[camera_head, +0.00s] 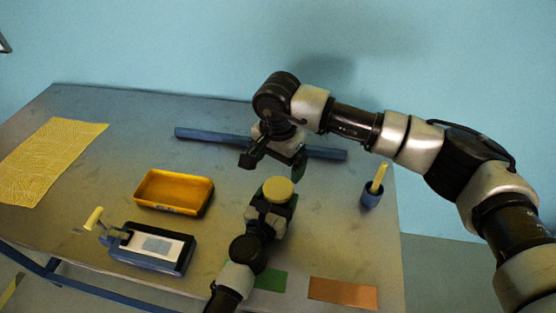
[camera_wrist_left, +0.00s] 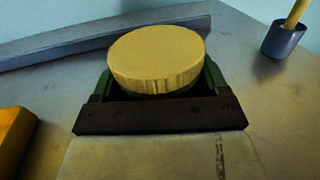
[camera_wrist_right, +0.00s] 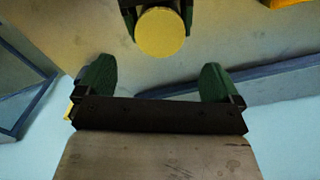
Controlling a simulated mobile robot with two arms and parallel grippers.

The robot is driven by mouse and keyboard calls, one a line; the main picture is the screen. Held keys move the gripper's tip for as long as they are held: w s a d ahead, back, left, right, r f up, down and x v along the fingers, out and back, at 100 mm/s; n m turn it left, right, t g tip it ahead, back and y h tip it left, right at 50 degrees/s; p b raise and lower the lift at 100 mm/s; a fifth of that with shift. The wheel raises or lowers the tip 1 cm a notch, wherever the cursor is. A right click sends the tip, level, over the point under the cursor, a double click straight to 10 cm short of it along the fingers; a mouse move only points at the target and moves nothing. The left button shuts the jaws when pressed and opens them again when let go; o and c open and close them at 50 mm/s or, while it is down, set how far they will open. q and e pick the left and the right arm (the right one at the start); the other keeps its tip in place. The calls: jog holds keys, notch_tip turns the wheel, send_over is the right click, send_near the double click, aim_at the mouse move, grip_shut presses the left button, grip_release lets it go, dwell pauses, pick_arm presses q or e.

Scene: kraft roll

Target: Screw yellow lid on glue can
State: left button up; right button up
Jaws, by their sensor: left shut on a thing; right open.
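The yellow lid (camera_head: 278,188) is a round disc lying flat on top of what my left gripper holds. It also shows in the left wrist view (camera_wrist_left: 157,58) and in the right wrist view (camera_wrist_right: 160,32). My left gripper (camera_head: 271,205) is shut around the glue can under the lid. The can is almost wholly hidden; only a dark band shows below the lid, and I cannot tell how tightly the lid sits. My right gripper (camera_head: 272,160) is open and empty, behind and above the lid; its fingers also show in the right wrist view (camera_wrist_right: 158,70).
A long blue bar (camera_head: 200,135) lies at the back. A blue cup (camera_head: 371,196) with a yellow-handled tool (camera_head: 379,177) stands at right. An orange tray (camera_head: 137,195), a blue-framed device (camera_head: 148,259) and a yellow sheet (camera_head: 45,160) are at left. Green (camera_head: 271,281) and copper (camera_head: 343,293) patches lie in front.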

aim_at(278, 187)
dwell(0.4)
jog(key=shift+f, duration=4)
jog(key=c, duration=0.9)
jog(key=shift+m, duration=1.4)
jog(key=shift+c, duration=0.2)
jog(key=o, duration=1)
